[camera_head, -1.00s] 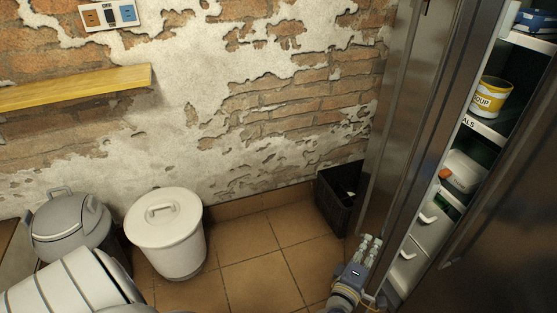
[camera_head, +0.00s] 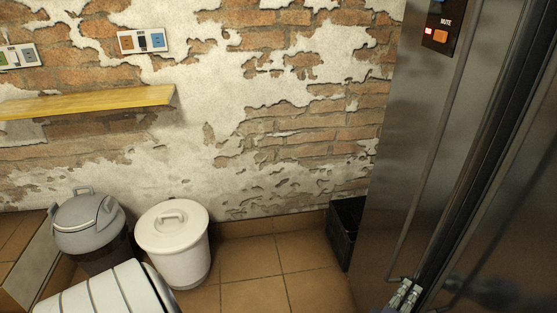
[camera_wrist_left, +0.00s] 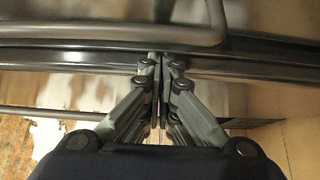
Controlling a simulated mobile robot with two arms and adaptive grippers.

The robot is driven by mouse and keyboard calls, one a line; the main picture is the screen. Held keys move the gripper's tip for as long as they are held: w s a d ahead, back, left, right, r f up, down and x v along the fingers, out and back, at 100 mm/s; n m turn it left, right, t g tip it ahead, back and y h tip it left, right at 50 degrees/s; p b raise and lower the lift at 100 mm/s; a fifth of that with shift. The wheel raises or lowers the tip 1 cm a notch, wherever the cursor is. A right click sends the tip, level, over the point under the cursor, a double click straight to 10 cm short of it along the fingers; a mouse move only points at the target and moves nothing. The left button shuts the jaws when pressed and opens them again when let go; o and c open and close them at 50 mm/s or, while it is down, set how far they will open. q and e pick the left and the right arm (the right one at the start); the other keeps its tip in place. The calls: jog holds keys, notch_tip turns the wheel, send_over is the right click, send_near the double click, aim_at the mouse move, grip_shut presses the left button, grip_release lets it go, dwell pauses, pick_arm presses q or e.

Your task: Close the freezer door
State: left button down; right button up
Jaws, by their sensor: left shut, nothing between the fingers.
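The freezer's steel front (camera_head: 430,165) stands at the right of the head view, with a long bar handle. A second, darker door panel (camera_head: 500,220) lies right of it, with dark seal strips along the seam between them. No shelves show; I cannot tell whether the door is fully shut. My left gripper (camera_head: 405,293) is at the lower right, by the seam and the handle's lower end. In the left wrist view its fingers (camera_wrist_left: 162,62) are together and empty, pointing at the steel edges beside a bar handle (camera_wrist_left: 120,32). My right gripper is not in view.
A dark crate (camera_head: 345,232) stands on the floor left of the freezer. A white lidded bin (camera_head: 180,255) and a grey lidded bin (camera_head: 88,225) stand by the brick wall. A yellow shelf (camera_head: 90,102) hangs above. Tiled floor (camera_head: 265,265) between crate and bins is clear.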

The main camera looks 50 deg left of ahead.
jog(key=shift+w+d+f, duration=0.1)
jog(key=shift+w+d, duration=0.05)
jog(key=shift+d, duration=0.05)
